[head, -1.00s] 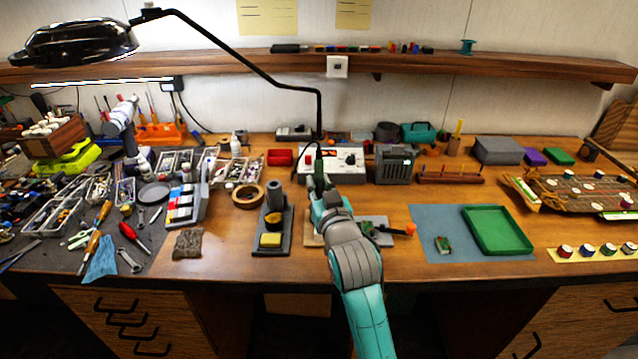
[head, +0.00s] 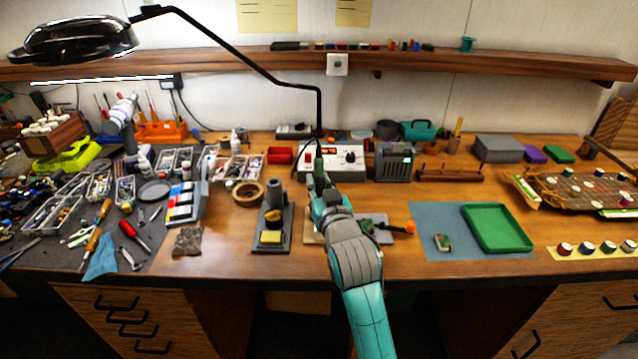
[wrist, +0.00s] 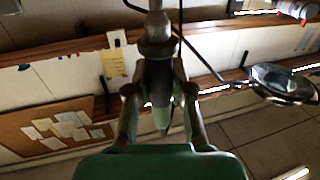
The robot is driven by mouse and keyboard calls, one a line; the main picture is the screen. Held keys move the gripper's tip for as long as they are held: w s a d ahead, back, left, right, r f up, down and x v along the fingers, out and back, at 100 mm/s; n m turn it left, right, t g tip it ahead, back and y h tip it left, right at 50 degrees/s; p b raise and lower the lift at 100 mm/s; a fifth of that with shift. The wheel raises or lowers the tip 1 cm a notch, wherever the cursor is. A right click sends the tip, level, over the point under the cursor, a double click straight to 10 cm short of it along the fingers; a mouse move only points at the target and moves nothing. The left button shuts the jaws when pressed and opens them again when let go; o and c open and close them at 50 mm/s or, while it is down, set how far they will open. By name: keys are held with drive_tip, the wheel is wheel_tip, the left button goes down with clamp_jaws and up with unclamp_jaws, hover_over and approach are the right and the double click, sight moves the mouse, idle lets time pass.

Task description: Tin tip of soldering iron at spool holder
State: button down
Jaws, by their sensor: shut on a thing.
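My gripper (head: 319,182) is in front of the white-faced soldering station (head: 350,160), above the middle of the bench. It is shut on the soldering iron, whose dark green handle (head: 319,157) stands roughly upright. In the wrist view, my gripper (wrist: 160,100) has its two fingers on either side of the iron's dark body (wrist: 158,75). I cannot make out the iron's tip. An iron stand (head: 275,205) with a yellow sponge (head: 271,237) is left of my gripper. A teal spool (head: 466,44) stands on the wall shelf. I cannot tell which thing is the spool holder.
A black lamp arm (head: 240,62) reaches over the bench behind my gripper. A small board fixture (head: 375,225) with an orange knob is partly hidden by my arm. A blue mat with a green tray (head: 497,229) lies right. Tools crowd the left; bare wood shows in front.

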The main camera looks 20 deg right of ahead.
sight(321, 168)
drive_tip(key=shift+f, duration=0.6)
idle(2.5)
drive_tip(key=shift+r, duration=0.1)
drive_tip(key=shift+r, duration=2.95)
